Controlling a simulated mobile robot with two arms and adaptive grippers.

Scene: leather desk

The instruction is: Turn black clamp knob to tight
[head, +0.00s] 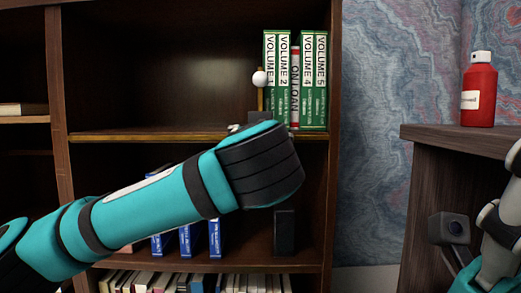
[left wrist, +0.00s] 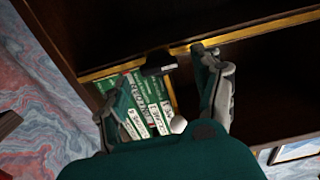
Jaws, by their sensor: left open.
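The black clamp (head: 259,117) is at the shelf's front edge, at the foot of a thin wooden post, partly hidden behind my left arm in the head view. In the left wrist view the black clamp part (left wrist: 157,63) with a small white label sits at the brass-coloured shelf edge. It lies in the gap between the fingers of my left gripper (left wrist: 152,72), which is open and empty. I cannot tell the knob's setting. In the head view my arm hides most of that gripper. Part of my right arm shows at the right edge; its jaws cannot be made out.
A white ball (head: 260,78) tops the post, close to the green volumes (head: 314,80) and a red-and-white ON LOAN book (head: 295,85). Blue books (head: 185,242) stand on the shelf below. A red bottle (head: 479,90) stands on a dark cabinet (head: 455,140) at right.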

